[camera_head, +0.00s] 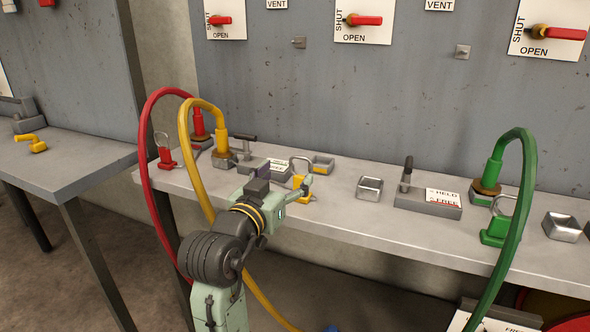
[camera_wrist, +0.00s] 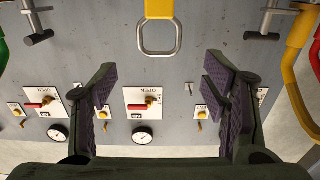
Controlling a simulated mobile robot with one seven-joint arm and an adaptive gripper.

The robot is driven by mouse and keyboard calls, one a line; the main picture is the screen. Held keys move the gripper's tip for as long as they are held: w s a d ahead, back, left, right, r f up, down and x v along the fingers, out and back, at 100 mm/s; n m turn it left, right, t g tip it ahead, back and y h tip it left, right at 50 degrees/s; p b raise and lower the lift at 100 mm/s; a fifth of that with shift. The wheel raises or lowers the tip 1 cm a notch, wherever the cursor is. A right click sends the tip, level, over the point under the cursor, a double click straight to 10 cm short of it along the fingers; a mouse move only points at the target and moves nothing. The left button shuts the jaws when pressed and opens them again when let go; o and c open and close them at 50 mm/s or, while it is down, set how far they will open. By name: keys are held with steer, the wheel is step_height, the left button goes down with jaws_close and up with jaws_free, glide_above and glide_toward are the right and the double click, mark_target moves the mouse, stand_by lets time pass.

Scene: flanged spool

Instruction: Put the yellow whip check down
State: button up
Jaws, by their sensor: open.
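The yellow whip check (camera_head: 301,190) is a yellow block with a metal loop on top. It appears upright on the bench near the front edge, partly hidden by my gripper (camera_head: 287,177) in the head view. In the wrist view the whip check (camera_wrist: 159,9) is at the top, upside down, with its loop hanging toward the picture's middle. My gripper (camera_wrist: 160,85) is open, with nothing between its purple pads. The whip check lies midway between the fingers sideways, apart from both of them.
The bench (camera_head: 325,212) also carries a silver tray (camera_head: 369,188), a HELD/FREE block (camera_head: 429,201), a red whip check (camera_head: 166,155) and a green one (camera_head: 495,231). Yellow (camera_head: 184,140), red (camera_head: 147,120) and green (camera_head: 525,200) hoses arch over its front edge. A panel (camera_head: 400,90) stands behind.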

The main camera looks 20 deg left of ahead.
steer(key=shift+s, duration=1.75)
steer(key=shift+a+r, duration=0.1)
